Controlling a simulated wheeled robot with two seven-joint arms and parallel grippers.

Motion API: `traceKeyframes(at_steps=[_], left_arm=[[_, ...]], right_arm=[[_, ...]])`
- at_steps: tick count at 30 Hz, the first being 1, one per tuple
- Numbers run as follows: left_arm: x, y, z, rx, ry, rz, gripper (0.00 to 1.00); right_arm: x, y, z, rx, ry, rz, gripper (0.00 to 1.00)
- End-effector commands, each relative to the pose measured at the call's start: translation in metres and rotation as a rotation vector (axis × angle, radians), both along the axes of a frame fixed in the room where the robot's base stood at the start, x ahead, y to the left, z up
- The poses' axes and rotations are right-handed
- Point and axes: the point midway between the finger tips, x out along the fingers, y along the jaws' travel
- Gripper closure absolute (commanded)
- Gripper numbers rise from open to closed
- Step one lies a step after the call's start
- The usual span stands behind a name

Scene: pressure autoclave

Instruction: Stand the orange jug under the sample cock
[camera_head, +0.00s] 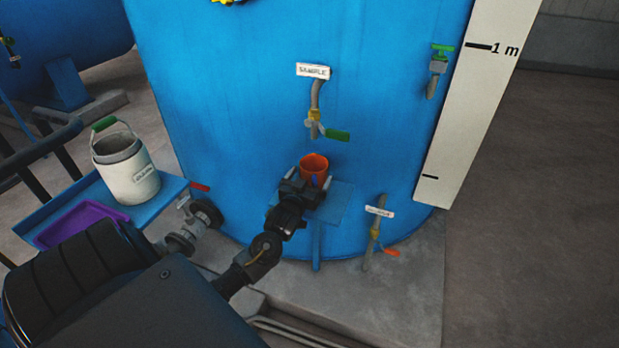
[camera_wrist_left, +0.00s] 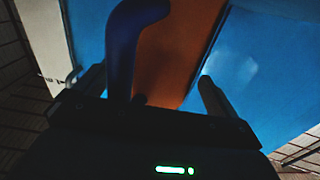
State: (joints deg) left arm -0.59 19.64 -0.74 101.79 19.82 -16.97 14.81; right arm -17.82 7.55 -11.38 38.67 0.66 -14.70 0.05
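The orange jug (camera_head: 315,166) is below the sample cock (camera_head: 314,115), over a small blue shelf (camera_head: 338,202) on the blue tank. Its mouth faces up, below the cock's outlet. The cock has a white SAMPLE label and a green lever. My left gripper (camera_head: 300,184) is at the jug's near side and hides its base, so I cannot tell whether it rests on the shelf. In the left wrist view, the jug's dark blue handle (camera_wrist_left: 128,45) is between the widely spread fingers (camera_wrist_left: 155,88), with a clear gap to the right finger. My right gripper is out of view.
A white can with a green handle (camera_head: 128,175) and a purple tray (camera_head: 85,218) are on a blue side shelf (camera_head: 172,187) at left. A lower cock with an orange lever (camera_head: 376,232) is right of the small shelf. A level scale (camera_head: 468,100) stands at right.

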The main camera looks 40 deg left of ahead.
Motion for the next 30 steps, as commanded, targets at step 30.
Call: traceKeyframes(at_steps=[30], left_arm=[[-0.107, -0.037, 0.002, 0.000, 0.001, 0.000, 0.02]], right_arm=[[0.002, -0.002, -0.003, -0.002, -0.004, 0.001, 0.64]])
